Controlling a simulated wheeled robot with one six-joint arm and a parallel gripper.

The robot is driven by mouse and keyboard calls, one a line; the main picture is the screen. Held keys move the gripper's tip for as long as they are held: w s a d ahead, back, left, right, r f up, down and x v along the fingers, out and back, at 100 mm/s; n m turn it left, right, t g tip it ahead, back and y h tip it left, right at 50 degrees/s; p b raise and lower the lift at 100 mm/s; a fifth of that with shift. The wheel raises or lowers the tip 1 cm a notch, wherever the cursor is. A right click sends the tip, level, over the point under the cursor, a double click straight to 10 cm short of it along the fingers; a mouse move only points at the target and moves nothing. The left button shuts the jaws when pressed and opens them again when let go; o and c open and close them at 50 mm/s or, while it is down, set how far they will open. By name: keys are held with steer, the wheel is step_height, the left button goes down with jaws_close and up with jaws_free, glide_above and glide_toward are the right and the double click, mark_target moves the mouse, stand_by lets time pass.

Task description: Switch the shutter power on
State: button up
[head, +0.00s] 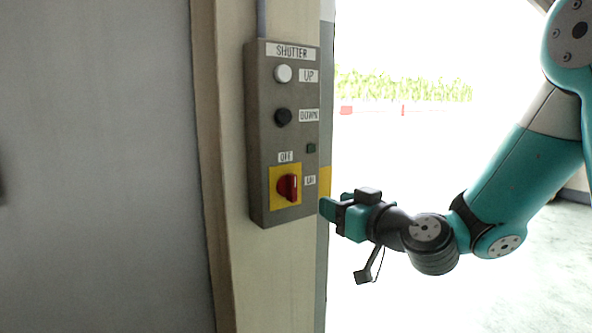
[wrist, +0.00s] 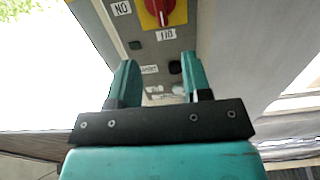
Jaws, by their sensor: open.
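The grey shutter control box (head: 260,130) is fixed to a cream post. Near its bottom is a red rotary switch (head: 288,188) on a yellow plate, with OFF labelled above it and ON to its right. The handle looks upright, in line with OFF. My gripper (head: 328,210) is just right of the box's lower edge, apart from the switch. In the wrist view the box is seen upside down, with the red switch (wrist: 158,9) at the top edge, beyond my open, empty fingers (wrist: 159,62).
The box also carries a white UP button (head: 283,73), a black DOWN button (head: 283,117) and a small dark green square (head: 311,148). A grey wall (head: 100,160) fills the left. A bright open doorway lies behind my arm at right.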

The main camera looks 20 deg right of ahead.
mark_target(295, 187)
steer(key=p+x, duration=0.7)
steer(key=x, duration=0.5)
steer(key=shift+s+a+r+p, duration=0.1)
steer(key=shift+p, duration=0.25)
steer(key=shift+w+a+p, duration=0.2)
steer(key=shift+w+p, duration=0.1)
steer(key=shift+w, duration=0.4)
steer(key=shift+c, duration=0.4)
